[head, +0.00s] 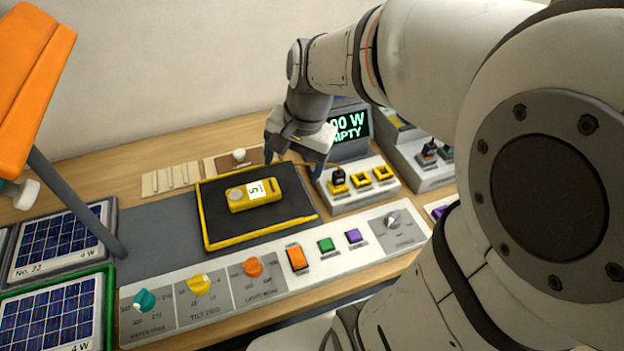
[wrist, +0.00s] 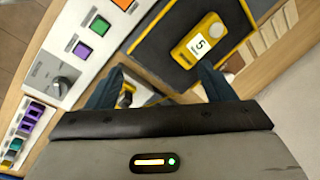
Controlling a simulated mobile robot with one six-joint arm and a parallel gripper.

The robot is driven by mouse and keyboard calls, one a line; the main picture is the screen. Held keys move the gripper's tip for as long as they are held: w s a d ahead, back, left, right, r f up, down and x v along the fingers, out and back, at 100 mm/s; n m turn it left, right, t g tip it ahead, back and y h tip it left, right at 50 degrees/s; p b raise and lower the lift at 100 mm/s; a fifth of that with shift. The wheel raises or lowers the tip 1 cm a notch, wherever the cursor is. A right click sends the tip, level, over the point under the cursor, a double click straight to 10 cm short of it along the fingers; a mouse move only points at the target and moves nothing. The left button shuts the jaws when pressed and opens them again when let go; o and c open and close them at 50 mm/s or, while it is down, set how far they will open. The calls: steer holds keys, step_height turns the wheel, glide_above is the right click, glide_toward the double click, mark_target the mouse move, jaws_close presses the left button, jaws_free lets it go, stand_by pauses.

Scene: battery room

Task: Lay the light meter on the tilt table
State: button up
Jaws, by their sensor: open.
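The light meter (head: 254,195) is a yellow handheld device with a white display reading 5. It lies flat on the dark tilt table (head: 219,226), which has a yellow rim. In the wrist view the light meter (wrist: 203,39) lies on the dark surface beyond my fingertips, and the tilt table (wrist: 150,47) shows around it. My gripper (head: 294,167) is open and empty, near the table's back right corner, apart from the meter. In the wrist view my gripper's fingers (wrist: 160,80) are spread, with a yellow-framed socket block between them.
A white socket block (head: 352,196) with a black plug stands right of the tilt table. A control panel with knobs and buttons (head: 215,300) runs along the front. Solar panels (head: 60,245) and an orange lamp (head: 30,80) are at left.

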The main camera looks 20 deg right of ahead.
steer(key=s+d+r+n+t+h, duration=0.1)
steer(key=s+n, duration=0.7)
steer(key=shift+d+t+h, duration=0.4)
stand_by(1.6)
